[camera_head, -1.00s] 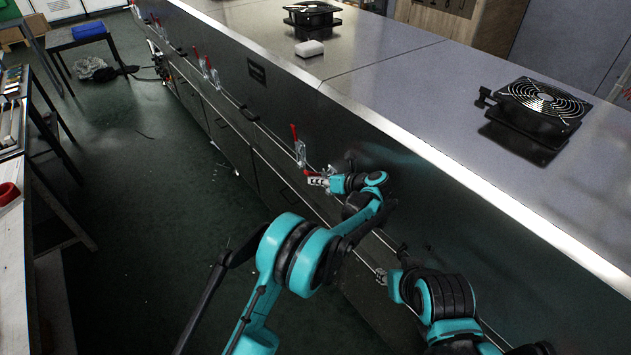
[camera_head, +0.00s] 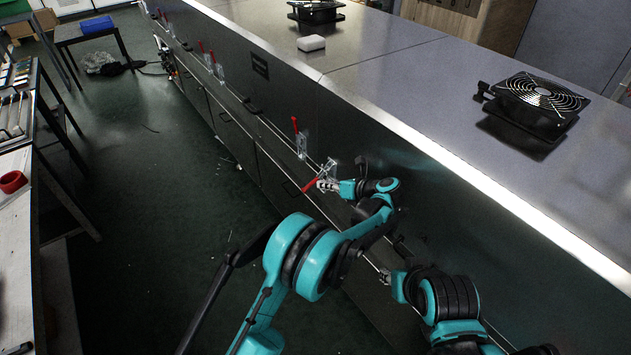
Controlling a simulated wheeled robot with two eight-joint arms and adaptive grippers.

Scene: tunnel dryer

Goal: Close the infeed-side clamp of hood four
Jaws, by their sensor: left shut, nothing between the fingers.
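The long metal hood front carries toggle clamps with red handles. The nearest clamp (camera_head: 328,169) has its red handle (camera_head: 311,186) slanting down and outward to the left. My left gripper (camera_head: 328,185) is shut and empty, right beside that handle and just below the clamp's metal body; whether it touches the handle is unclear. The neighbouring clamp (camera_head: 300,139), farther along, has its red handle standing up. My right gripper (camera_head: 385,277) is low by the hood front at the lower right, small and partly hidden by its arm, so its jaws cannot be made out.
Farther clamps (camera_head: 217,68) with raised red handles line the same front. Black handles (camera_head: 251,105) and a thin rail run along it. Fans (camera_head: 539,97) and a white block (camera_head: 311,43) sit on top. A bench with a red ring (camera_head: 12,181) stands left.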

